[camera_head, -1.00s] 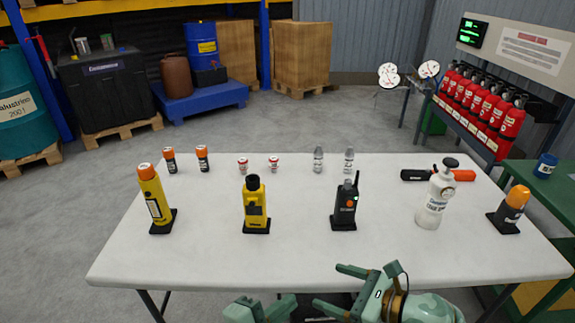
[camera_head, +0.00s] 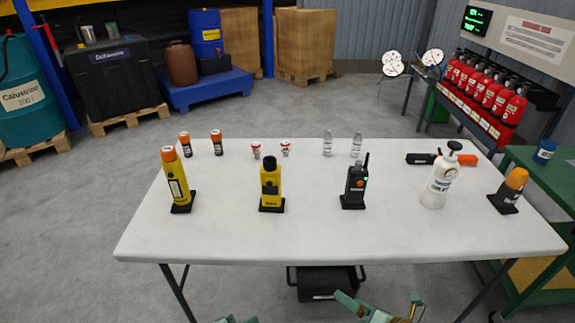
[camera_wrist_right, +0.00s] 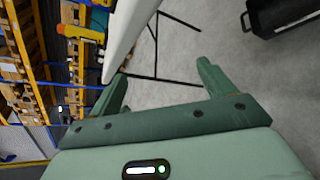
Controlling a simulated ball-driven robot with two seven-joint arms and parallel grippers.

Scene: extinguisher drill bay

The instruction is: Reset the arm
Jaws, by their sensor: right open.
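My right gripper (camera_head: 380,303) is at the bottom edge of the head view, in front of and below the near edge of the white table (camera_head: 330,238). Its two fingers are wide apart with nothing between them. In the right wrist view the open fingers (camera_wrist_right: 160,88) show clear floor between them, with the table edge at the upper left. My left gripper (camera_head: 237,320) shows only as small green tips at the bottom edge, below the table's front. Most of it is out of frame, and its jaws cannot be judged.
On the table stand a yellow flashlight (camera_head: 177,182), a yellow device (camera_head: 271,185), a black radio (camera_head: 355,185), a white pump bottle (camera_head: 440,180) and an orange-topped lamp (camera_head: 509,191). Smaller items line the back. A black case (camera_head: 326,283) is under the table. The table's front strip is clear.

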